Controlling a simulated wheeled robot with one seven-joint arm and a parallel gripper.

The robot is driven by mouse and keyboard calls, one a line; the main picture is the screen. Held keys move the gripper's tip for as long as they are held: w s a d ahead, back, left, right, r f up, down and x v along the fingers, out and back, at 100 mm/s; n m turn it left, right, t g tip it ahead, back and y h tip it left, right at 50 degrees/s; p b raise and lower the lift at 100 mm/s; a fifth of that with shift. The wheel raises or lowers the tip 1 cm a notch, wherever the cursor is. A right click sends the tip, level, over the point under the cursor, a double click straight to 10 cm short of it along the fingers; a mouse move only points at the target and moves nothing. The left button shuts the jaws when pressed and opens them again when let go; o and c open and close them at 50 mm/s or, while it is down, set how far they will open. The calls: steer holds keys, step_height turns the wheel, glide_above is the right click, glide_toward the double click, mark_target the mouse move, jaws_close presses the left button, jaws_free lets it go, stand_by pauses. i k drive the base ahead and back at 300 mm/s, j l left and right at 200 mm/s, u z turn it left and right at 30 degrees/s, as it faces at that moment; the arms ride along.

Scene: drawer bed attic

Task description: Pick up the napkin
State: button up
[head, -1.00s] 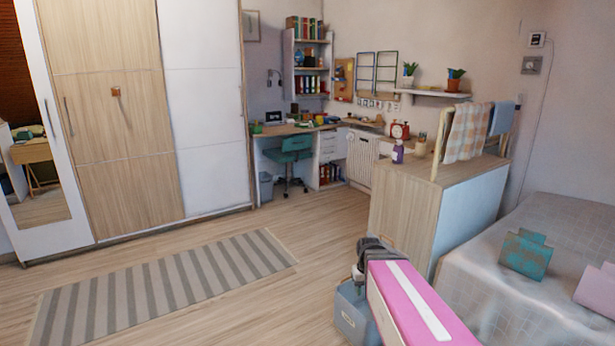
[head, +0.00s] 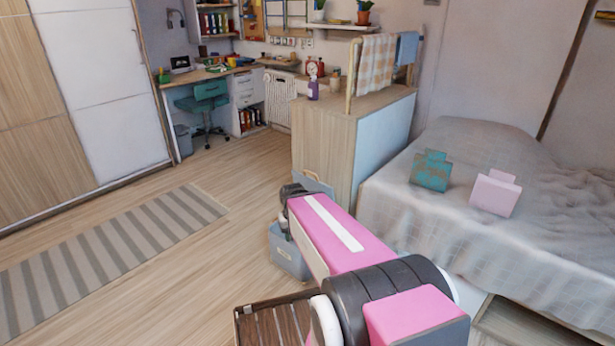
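I cannot clearly make out which thing is the napkin. Two small upright pieces stand on the bed: a teal one with brownish patches (head: 430,171) and a plain pale pink one (head: 496,192) to its right. A checked cloth (head: 375,62) and a blue cloth (head: 407,47) hang on a wooden rail above the cabinet. My pink arm reaches forward from the bottom right, left of the bed and apart from both pieces. My gripper's fingers do not show.
The bed (head: 400,205) with a grey cover fills the right side. A wooden cabinet (head: 325,145) stands at its far left. A grey bin (head: 290,262) and a brown slatted piece (head: 270,325) are on the floor near my arm. The floor around the striped rug (head: 110,250) is clear.

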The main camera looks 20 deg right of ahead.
mark_target(430, 170)
steer(key=z, duration=2.15)
